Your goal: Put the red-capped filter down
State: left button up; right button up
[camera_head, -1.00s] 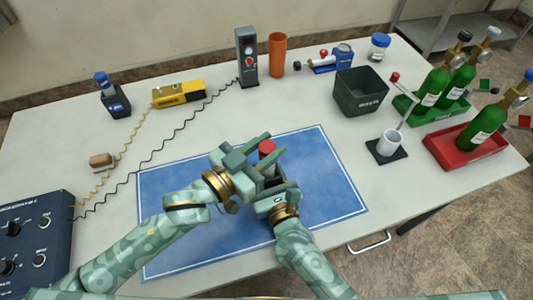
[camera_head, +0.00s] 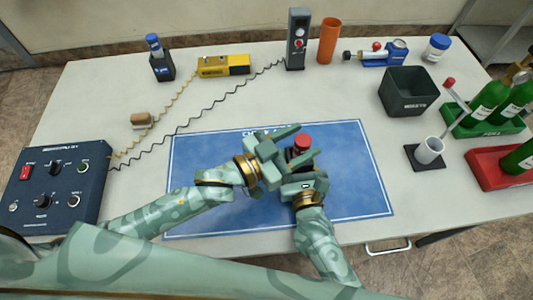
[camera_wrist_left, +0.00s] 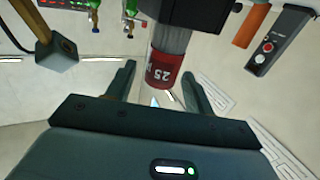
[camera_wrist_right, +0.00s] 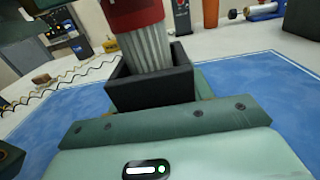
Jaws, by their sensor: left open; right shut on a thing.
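The red-capped filter (camera_head: 303,141) stands upright over the blue mat, its ribbed grey body (camera_wrist_right: 147,47) sitting in a square black holder (camera_wrist_right: 150,90). My left gripper (camera_head: 293,144) is open at the filter's cap. In the left wrist view its two fingers (camera_wrist_left: 160,88) lie either side of the red cap (camera_wrist_left: 163,70), with gaps showing. Whether the holder touches the mat is hidden.
The blue mat (camera_head: 350,190) is mostly bare. A control box (camera_head: 55,190) with coiled leads is at left.

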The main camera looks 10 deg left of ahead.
pick_arm(q)
jog(key=v, duration=1.1)
pick_arm(e)
jog(key=o, duration=1.1)
